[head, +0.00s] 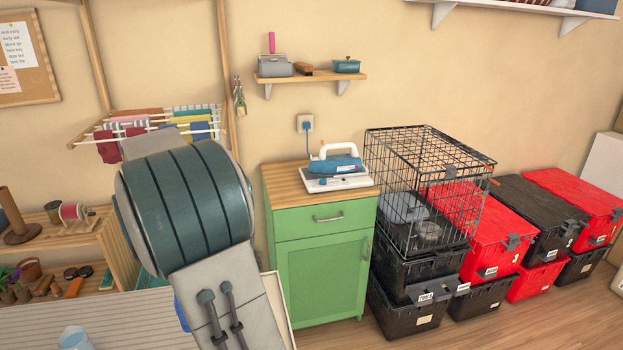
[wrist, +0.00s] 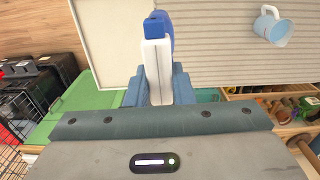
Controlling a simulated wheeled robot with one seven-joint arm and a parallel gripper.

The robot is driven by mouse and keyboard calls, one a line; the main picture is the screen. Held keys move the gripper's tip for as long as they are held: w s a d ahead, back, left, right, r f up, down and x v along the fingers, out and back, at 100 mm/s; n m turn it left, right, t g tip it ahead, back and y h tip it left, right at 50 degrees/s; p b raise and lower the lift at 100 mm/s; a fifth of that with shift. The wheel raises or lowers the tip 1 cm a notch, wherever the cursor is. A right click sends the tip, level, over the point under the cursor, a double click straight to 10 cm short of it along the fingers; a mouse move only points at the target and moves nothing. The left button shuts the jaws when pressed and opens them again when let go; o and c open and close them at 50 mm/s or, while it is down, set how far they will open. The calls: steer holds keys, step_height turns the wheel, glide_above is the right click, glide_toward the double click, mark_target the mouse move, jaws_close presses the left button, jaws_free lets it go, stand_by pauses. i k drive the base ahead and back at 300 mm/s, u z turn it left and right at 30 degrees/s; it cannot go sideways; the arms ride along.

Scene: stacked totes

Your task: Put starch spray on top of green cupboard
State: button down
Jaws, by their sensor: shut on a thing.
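The starch spray (wrist: 156,60), a white bottle with a blue top, is between the fingers of my gripper (wrist: 158,86) in the wrist view. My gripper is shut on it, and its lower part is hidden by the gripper. In the head view my arm hides the gripper and most of the bottle. The green cupboard (head: 321,265) stands against the wall, right of my arm, with a wooden top. The cupboard also shows at the lower left of the wrist view (wrist: 88,112).
A blue iron (head: 335,164) sits on a white base on the cupboard top, filling much of it. A wire crate (head: 428,185) and stacked totes stand close at right. A pale slatted surface (head: 115,310) holds a light blue jug (head: 75,338). A wall shelf (head: 310,77) hangs above.

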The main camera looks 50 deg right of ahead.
mark_target(286, 197)
steer(key=u, duration=2.55)
steer(key=k, duration=2.35)
steer(key=z, duration=2.75)
steer(key=i, duration=0.2)
steer(key=u, duration=0.15)
